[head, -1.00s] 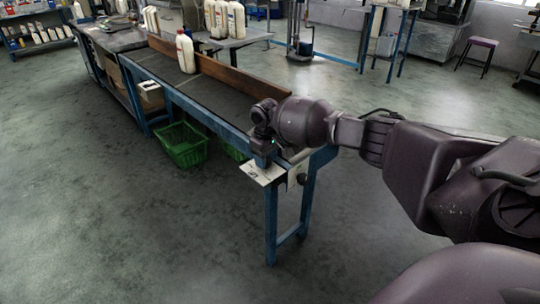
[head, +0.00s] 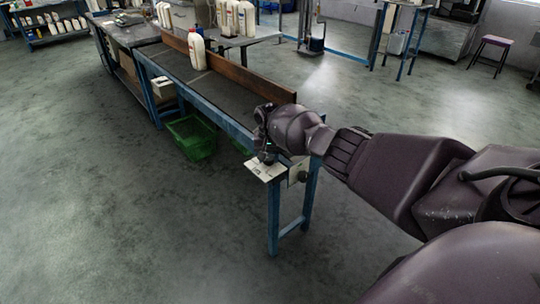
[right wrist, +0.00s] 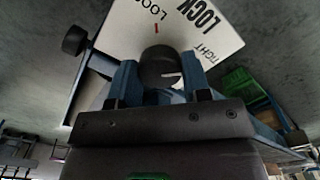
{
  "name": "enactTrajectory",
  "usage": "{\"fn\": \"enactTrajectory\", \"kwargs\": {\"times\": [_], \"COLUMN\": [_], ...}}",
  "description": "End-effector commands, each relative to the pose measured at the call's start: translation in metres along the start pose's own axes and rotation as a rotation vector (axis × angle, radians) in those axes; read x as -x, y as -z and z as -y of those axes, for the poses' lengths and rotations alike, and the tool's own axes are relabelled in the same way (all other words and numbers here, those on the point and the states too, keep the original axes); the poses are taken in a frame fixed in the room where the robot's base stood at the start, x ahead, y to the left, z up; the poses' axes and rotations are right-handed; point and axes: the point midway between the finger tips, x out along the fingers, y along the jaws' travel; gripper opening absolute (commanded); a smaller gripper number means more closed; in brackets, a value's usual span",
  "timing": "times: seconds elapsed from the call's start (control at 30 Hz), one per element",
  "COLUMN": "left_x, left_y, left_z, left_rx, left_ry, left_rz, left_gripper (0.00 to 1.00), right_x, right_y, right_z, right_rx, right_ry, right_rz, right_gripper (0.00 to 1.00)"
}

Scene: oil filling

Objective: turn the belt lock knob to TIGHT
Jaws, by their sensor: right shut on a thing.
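The belt lock knob (right wrist: 158,66) is dark and round, in the right wrist view. It sits on a white plate (right wrist: 185,25) printed LOOSE, LOCK and TIGHT. A small red mark shows on the plate just above the knob, between the words LOOSE and LOCK in the picture. My right gripper (right wrist: 159,82) is shut on the knob, a blue finger on each side. In the head view my right gripper (head: 266,150) is over the plate (head: 264,171) at the near end of the conveyor; it hides the knob there. My left gripper is not in view.
A second black knob (head: 304,176) is on the side of the conveyor's end; it also shows in the right wrist view (right wrist: 75,40). A white bottle (head: 197,50) stands on the belt (head: 225,90). A green crate (head: 191,137) is underneath. The floor at left is clear.

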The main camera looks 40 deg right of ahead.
Motion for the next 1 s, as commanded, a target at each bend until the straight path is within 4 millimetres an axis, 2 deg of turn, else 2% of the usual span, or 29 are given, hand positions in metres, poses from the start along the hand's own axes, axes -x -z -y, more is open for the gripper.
{"fn": "enactTrajectory", "kwargs": {"times": [0.27,0.73,0.77,0.9,1.0], "left_x": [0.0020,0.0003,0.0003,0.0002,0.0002], "left_y": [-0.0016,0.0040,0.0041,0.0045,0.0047], "left_z": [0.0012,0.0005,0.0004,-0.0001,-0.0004], "left_rx": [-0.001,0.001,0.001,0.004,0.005], "left_ry": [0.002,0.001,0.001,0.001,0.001], "left_rz": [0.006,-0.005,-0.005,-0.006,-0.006], "left_gripper": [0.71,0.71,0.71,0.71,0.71], "right_x": [-0.0011,-0.0015,-0.0015,-0.0011,-0.0007], "right_y": [-0.0007,-0.0003,-0.0003,-0.0001,0.0001], "right_z": [0.0000,-0.0005,-0.0005,-0.0004,-0.0003], "right_rx": [-0.076,-0.088,-0.088,-0.088,-0.087], "right_ry": [0.000,-0.001,-0.001,-0.001,0.000], "right_rz": [0.002,0.001,0.001,0.001,0.000], "right_gripper": [0.20,0.20,0.47,0.68,0.69]}}
